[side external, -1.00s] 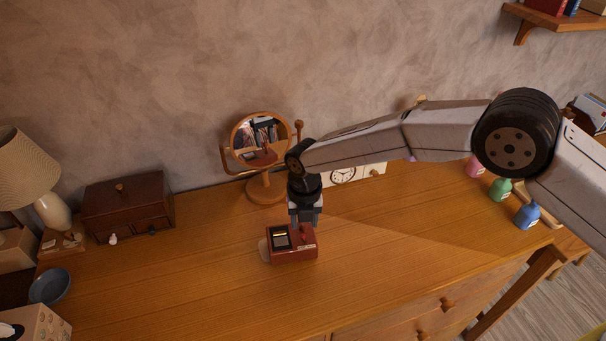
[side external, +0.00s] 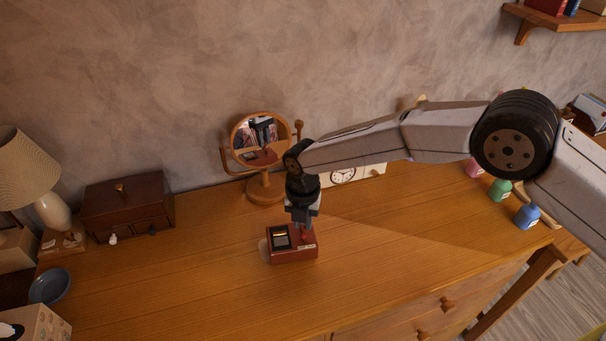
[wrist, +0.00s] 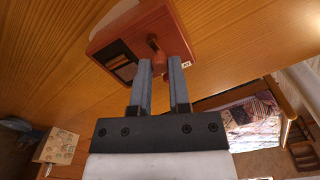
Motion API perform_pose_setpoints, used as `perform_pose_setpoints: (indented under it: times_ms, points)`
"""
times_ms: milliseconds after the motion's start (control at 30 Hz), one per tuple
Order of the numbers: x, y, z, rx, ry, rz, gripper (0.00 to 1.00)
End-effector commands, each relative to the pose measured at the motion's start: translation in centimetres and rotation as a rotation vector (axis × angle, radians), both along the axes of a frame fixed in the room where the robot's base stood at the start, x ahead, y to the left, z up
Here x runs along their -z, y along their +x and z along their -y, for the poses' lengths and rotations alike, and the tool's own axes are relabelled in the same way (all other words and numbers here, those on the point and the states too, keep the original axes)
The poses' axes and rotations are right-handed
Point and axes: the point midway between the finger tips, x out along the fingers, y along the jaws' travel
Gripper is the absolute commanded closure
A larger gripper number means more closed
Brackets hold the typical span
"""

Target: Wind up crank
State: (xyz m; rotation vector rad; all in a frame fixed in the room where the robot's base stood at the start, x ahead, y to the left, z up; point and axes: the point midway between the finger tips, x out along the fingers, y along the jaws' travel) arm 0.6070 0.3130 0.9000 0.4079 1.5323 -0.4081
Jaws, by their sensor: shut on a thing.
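A small red-brown box (side external: 292,250) with a dark window on its top sits on the wooden dresser top. In the wrist view the box (wrist: 128,42) shows a brown-red crank knob (wrist: 154,45) on its top. My gripper (side external: 303,224) points down over the right part of the box. In the wrist view my gripper's fingers (wrist: 164,66) stand close together at the crank and are shut on it. The fingers partly hide the crank, so its exact angle is hard to tell.
A round wooden mirror (side external: 257,140) and a clock (side external: 345,175) stand behind the box. A dark wooden chest (side external: 126,207), a lamp (side external: 45,195) and a blue bowl (side external: 49,286) are at left. Coloured bottles (side external: 500,189) stand at right.

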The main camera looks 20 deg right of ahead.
Motion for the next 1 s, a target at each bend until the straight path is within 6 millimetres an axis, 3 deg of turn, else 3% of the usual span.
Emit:
perform_pose_setpoints:
  times_ms: [500,1000]
  points:
    - [-0.05,0.15,-0.48,0.351,0.0,0.001,1.0]
    - [-0.05,0.18,-0.54,0.407,0.0,0.001,1.0]
